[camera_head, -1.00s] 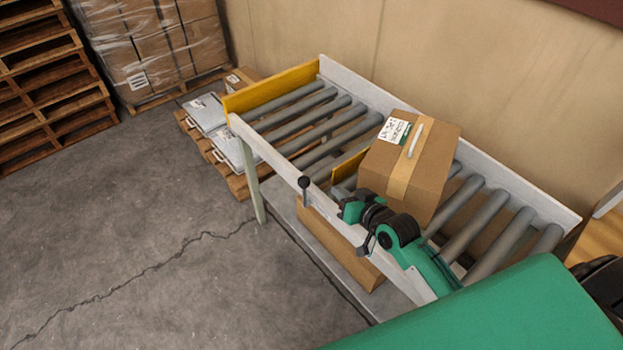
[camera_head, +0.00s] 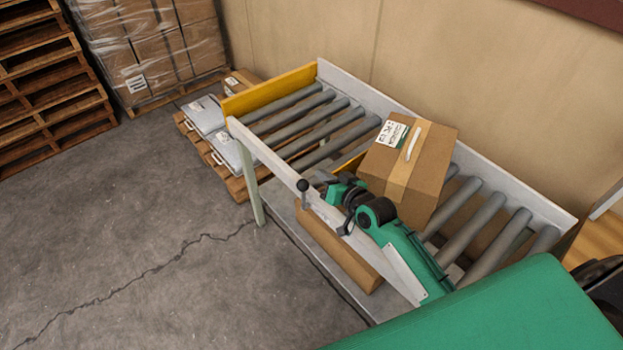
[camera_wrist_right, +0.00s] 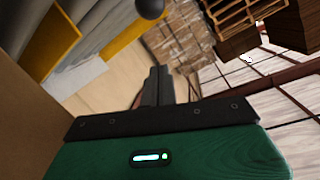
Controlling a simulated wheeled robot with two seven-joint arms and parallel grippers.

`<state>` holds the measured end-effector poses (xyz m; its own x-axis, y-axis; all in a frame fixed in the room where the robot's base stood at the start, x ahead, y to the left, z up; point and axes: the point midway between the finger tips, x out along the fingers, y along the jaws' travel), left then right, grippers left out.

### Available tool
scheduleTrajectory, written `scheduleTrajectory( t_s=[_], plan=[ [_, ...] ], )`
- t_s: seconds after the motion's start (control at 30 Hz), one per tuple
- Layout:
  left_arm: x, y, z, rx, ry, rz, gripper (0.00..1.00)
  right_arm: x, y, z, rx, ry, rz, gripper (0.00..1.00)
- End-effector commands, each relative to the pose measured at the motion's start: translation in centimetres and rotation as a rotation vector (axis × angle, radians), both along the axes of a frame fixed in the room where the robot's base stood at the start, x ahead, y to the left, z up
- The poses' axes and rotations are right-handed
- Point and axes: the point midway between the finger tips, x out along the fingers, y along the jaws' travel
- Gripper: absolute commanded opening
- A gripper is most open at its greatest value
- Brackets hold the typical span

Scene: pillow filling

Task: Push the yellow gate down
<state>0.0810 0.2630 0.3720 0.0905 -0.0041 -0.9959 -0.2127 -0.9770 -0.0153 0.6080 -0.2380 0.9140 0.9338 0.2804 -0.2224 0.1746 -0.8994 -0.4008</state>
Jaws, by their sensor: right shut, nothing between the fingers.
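The yellow gate (camera_head: 347,165) stands upright across the rollers, mostly hidden behind the cardboard box (camera_head: 432,165) and my right arm. It shows as a yellow plate at the upper left of the right wrist view (camera_wrist_right: 50,48). A lever with a black knob (camera_head: 303,186) rises at the conveyor's near rail, and the knob also shows at the top of the wrist view (camera_wrist_right: 150,8). My right gripper (camera_head: 325,184) is shut and empty above the near rail, between the gate and the knob. Its closed fingers (camera_wrist_right: 157,88) point forward in the wrist view. My left gripper is not in view.
The roller conveyor (camera_head: 262,150) has a yellow end plate (camera_head: 268,92) at its far left end. The rollers between that plate and the gate are bare. A tan wall runs behind. Pallets (camera_head: 45,90) and wrapped boxes (camera_head: 165,45) stand at the back left.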

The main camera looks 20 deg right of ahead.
Motion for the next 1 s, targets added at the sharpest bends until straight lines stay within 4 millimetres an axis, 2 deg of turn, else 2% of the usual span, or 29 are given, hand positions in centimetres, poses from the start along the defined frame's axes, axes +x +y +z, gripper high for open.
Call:
scheduleTrajectory(
  t_s=[0.2, 0.3, 0.5, 1.0],
  plan=[
    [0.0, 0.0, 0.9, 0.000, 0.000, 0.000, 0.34, 3.7, 1.1, -0.7, 0.001, 0.000, 0.000, 0.00],
    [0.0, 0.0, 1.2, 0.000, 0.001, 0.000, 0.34, 3.4, 1.8, -2.3, 0.000, 0.004, 0.001, 0.00],
    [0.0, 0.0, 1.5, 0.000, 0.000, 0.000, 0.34, 3.2, 2.6, -4.2, 0.000, 0.002, 0.001, 0.00],
    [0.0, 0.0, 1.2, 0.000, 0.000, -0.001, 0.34, 3.2, 2.7, -4.9, -0.001, 0.001, 0.001, 0.00]
  ],
)
